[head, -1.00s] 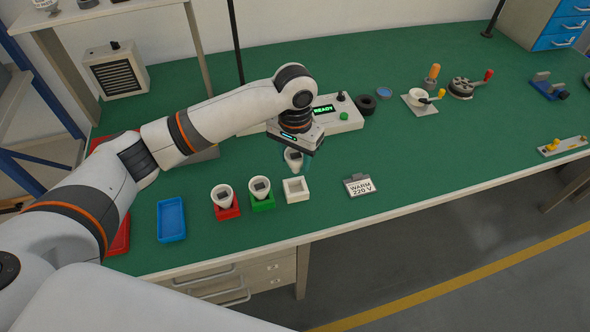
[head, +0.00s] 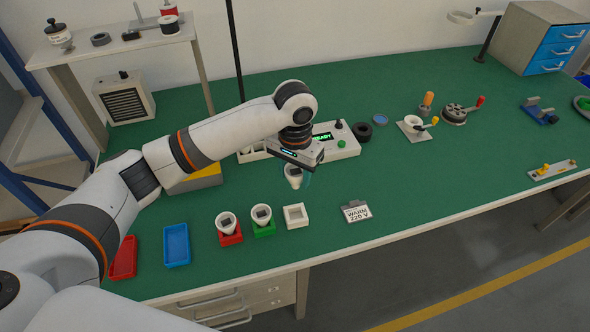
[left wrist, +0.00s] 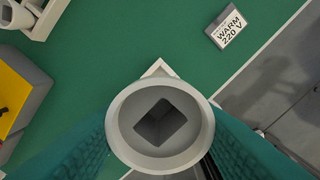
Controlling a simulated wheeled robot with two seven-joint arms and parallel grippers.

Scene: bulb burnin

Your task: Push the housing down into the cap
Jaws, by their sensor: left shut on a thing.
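My left gripper (head: 293,168) is shut on a white round housing (head: 293,178), held upright over the green table. In the left wrist view the housing (left wrist: 122,128) shows its round rim and dark square opening between the teal fingers. A white square open-topped piece (head: 295,216), which looks like the cap, is on the table nearer the front edge. A pale corner (left wrist: 158,67) shows past the housing's rim in the wrist view; the rest of it is hidden. The housing looks apart from the square piece in the head view. My right gripper is out of view.
White cups stand in a red holder (head: 230,238) and a green holder (head: 263,230) left of the square piece. A blue tray (head: 177,245) is further left. A READY device (head: 345,148) is behind the gripper. A WARM 220 V sign (head: 356,211) is right, with clear table around it.

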